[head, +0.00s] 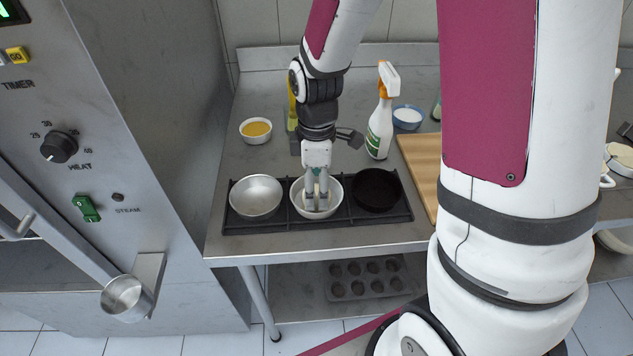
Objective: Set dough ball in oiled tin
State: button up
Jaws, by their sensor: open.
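Three round tins stand in a row on a black rack (232,226) on the steel bench. The left tin (256,197) is bare silver metal and looks empty. The middle tin (337,191) is pale inside, and the right tin (377,190) is dark. My gripper (317,197) points straight down into the middle tin, its fingers open and apart. A pale cream patch shows between and around the fingertips. I cannot tell whether it is the dough ball or the tin's inside. Which tin is oiled is not clear from this view.
A bowl of yellow stuff (255,130), a spray bottle (380,125) and a blue-rimmed bowl (407,117) stand behind the rack. A wooden board (420,170) lies to the right. The oven (130,150) rises at left. A muffin tray (367,278) sits on the lower shelf.

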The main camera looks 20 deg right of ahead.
aim_at(317, 186)
notch_tip(317, 186, up, 12)
jog(key=s+r+m+t, duration=0.2)
jog(key=s+r+m, duration=0.3)
jog(key=s, duration=0.4)
jog(key=s+r+m+t, duration=0.2)
jog(key=s+r+m, duration=0.3)
jog(key=s+m, duration=0.3)
jog(key=shift+s+d+p, duration=0.2)
jog(key=shift+s+p, duration=0.15)
jog(key=shift+s, duration=0.3)
dwell(0.5)
